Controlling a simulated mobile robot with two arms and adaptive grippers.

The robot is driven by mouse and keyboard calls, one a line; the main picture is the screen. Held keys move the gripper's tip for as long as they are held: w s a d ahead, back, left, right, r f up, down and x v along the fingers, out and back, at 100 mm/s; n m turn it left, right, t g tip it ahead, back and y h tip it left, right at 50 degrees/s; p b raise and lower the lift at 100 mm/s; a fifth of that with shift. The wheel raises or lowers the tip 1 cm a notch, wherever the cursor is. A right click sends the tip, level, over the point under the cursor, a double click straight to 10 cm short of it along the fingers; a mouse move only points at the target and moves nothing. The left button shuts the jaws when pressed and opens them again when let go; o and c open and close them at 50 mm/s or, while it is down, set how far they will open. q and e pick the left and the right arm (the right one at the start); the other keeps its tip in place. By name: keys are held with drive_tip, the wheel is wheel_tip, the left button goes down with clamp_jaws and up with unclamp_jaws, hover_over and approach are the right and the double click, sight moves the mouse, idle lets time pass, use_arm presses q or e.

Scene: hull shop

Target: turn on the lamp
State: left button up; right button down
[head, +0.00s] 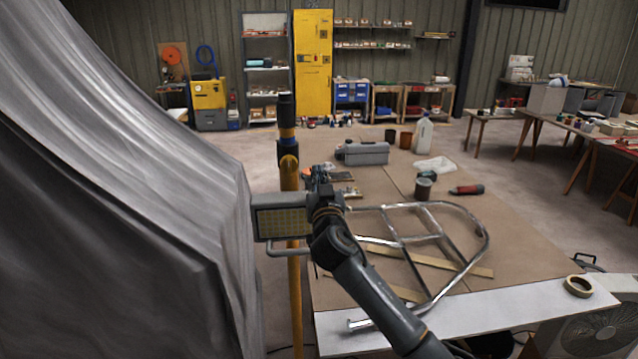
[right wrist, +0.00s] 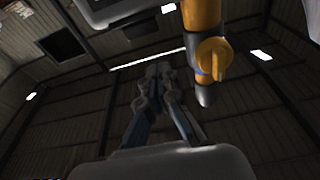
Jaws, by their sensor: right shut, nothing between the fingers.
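The lamp (head: 283,222) is a grey work light with a yellow gridded panel on a yellow stand (head: 290,180). Its panel looks dull, with no visible glow. My right gripper (head: 320,178) is shut and empty, at the upper right edge of the lamp head; I cannot tell whether it touches. In the right wrist view the shut fingers (right wrist: 155,85) point up toward the ceiling, with the yellow stand and its knob (right wrist: 212,58) to their right. The lamp's switch cannot be made out. My left gripper is not in view.
A grey draped cover (head: 130,220) fills the left side, close to the lamp. Open floor lies beyond.

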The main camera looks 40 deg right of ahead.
drive_tip(key=f, duration=0.4)
drive_tip(key=shift+s+a+p, duration=0.3)
drive_tip(key=shift+s+p, duration=0.05)
drive_tip(key=shift+f, duration=0.1)
